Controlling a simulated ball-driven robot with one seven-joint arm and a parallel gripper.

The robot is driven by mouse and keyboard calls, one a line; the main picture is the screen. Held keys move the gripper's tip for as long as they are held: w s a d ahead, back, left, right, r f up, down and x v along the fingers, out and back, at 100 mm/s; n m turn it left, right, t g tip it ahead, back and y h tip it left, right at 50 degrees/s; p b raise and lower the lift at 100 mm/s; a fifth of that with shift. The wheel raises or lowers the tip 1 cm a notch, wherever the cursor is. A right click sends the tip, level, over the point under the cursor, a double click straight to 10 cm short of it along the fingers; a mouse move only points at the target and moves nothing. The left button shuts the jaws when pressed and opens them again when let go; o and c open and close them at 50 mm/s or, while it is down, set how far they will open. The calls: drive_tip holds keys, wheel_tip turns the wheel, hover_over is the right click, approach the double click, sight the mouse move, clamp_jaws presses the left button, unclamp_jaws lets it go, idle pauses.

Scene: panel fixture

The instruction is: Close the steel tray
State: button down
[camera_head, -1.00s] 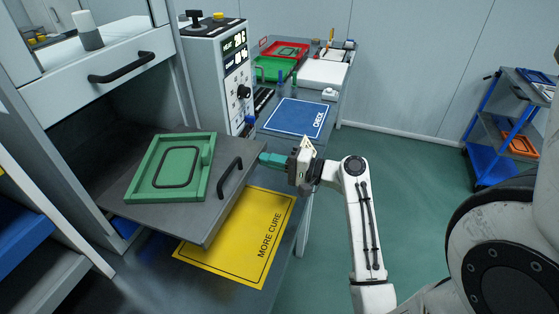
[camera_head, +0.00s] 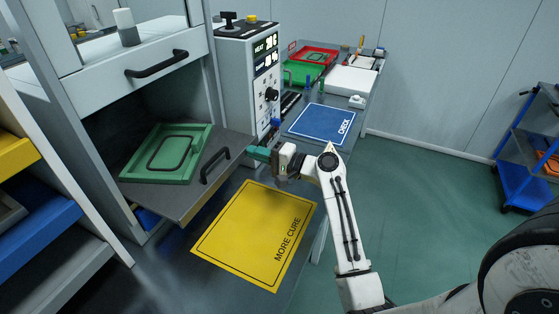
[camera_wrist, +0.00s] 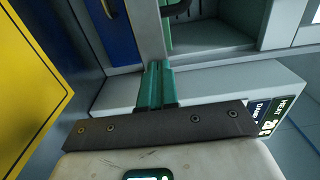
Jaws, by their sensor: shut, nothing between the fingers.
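The steel tray (camera_head: 185,205) is a dark grey slab, partly slid out of the cabinet's lower opening. A black bar handle (camera_head: 215,165) stands on it near its front edge. A green frame (camera_head: 150,165) with a black ring-shaped line lies on the tray. My gripper (camera_head: 261,154) has teal fingers, shut and empty, at the right end of the tray's front edge, beside the handle and not around it. Whether the fingertips touch the edge is not clear. The fingers also show in the wrist view (camera_wrist: 157,85), pointing at a grey edge.
A yellow "MORE CURE" mat (camera_head: 255,235) lies below and in front of the tray. A control box (camera_head: 248,85) stands just behind my gripper. A blue mat (camera_head: 322,122) and red and green trays lie farther back.

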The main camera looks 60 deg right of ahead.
sight(209, 138)
drive_tip(key=w+b, duration=0.1)
drive_tip(key=w, duration=0.4)
drive_tip(key=w+b, duration=0.1)
drive_tip(key=w, duration=0.5)
drive_tip(key=w+b, duration=0.2)
drive_tip(key=w, duration=0.4)
drive_tip(key=shift+w+a, duration=0.2)
drive_tip(key=shift+a, duration=0.15)
drive_tip(key=shift+w+a+r, duration=0.1)
drive_tip(key=shift+w+r, duration=0.1)
drive_tip(key=shift+w+r, duration=0.1)
